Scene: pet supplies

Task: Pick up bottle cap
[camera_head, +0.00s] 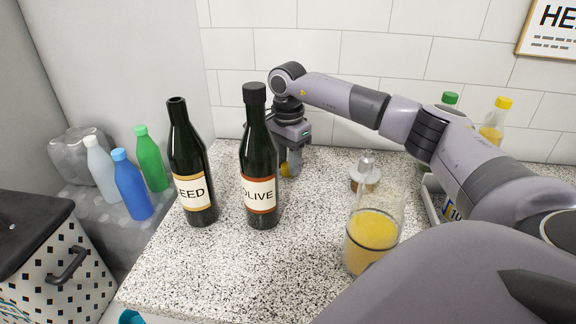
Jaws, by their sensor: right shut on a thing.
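My right gripper (291,168) points down just behind and to the right of the olive bottle (259,150), low over the speckled counter. My left gripper is not in view.
A glass of orange juice (373,238) and a small glass-and-wood item (364,176) stand right of the gripper. Bottles with green (450,98) and yellow caps (503,103) are behind my arm. The counter (220,270) is clear at the front. Plastic bottles (130,188) stand at left.

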